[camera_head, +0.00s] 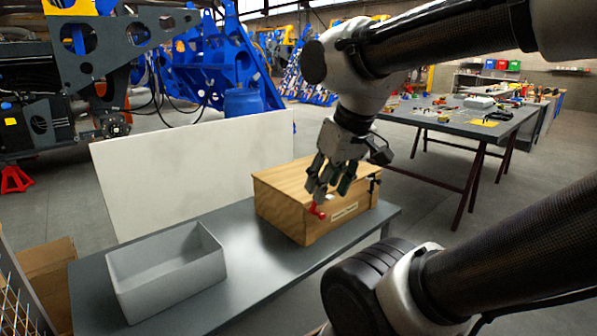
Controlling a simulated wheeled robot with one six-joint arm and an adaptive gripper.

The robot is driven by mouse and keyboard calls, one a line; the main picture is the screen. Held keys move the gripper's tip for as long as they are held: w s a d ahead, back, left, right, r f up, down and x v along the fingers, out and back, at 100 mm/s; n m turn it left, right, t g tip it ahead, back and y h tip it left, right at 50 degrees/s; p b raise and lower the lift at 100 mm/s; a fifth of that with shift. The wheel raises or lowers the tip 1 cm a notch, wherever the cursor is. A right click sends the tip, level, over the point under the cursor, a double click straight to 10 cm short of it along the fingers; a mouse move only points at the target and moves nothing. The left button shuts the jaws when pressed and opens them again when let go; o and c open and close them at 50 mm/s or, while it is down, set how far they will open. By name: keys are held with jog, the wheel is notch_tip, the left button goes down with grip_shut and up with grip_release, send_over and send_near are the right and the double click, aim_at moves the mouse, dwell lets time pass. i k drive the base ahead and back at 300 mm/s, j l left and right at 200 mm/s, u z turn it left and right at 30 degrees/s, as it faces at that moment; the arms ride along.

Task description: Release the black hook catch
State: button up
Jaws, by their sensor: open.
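A wooden box (284,205) with a closed lid stands on a grey bench. A small black catch (374,184) sits at the right end of the box's front, near the lid's edge; its exact hook position is too small to tell. A red catch or handle (317,211) is on the front's left part. My gripper (328,188) is open and points down at the box's front upper edge, close above the red part and left of the black catch. Nothing shows between its fingers. The fingers hide part of the lid and front; I cannot tell whether they touch.
A grey open bin (115,275) stands left on the bench (250,272). A white panel (190,170) stands upright behind the bench. A table with tools (455,122) is behind at the right. Bare bench lies between the bin and the box.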

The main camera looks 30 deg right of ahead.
aim_at(379, 182)
jog(key=z, duration=1.35)
jog(key=i+z, duration=0.3)
jog(key=i, duration=0.6)
